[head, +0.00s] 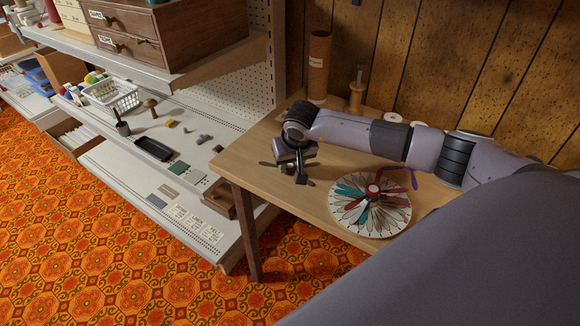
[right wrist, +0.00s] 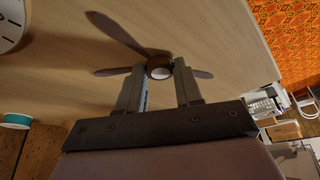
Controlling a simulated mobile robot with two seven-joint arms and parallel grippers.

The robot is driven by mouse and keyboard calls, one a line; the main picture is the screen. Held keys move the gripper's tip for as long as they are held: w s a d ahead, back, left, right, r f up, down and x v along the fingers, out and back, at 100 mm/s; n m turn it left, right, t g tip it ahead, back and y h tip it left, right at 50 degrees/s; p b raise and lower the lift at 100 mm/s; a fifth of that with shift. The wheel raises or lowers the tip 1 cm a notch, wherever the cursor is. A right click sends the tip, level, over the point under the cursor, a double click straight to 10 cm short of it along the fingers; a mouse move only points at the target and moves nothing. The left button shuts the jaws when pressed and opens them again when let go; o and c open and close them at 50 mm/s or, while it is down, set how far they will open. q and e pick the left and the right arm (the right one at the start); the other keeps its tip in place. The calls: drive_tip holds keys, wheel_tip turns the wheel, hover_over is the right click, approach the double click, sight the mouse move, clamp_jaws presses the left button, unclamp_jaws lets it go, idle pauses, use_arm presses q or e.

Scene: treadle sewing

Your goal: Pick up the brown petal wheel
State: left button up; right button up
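The brown petal wheel (right wrist: 159,66), with long dark petals around a round hub with a pale end, is at the fingertips of my right gripper (right wrist: 160,82). In the right wrist view the hub fills the gap between the two fingers, which appear shut on it. In the head view my right gripper (head: 299,174) is over the left end of the wooden table (head: 250,155), with brown petals (head: 268,163) sticking out beside it. The height of the wheel above the tabletop is hard to tell. My left gripper is not in view.
A round pale disc (head: 345,222) with a multicoloured petal wheel (head: 372,196) lies to the right on the table. A brown cylinder (head: 318,65) and wooden spool (head: 356,92) stand at the back. A white shelf unit (head: 190,165) stands left of the table.

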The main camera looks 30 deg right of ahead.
drive_tip(key=shift+c, duration=1)
drive_tip(key=shift+r, duration=0.2)
wheel_tip(320, 180, up, 19)
drive_tip(key=b, duration=0.6)
hover_over(290, 169)
wheel_tip(290, 169, down, 8)
drive_tip(key=shift+f, duration=0.2)
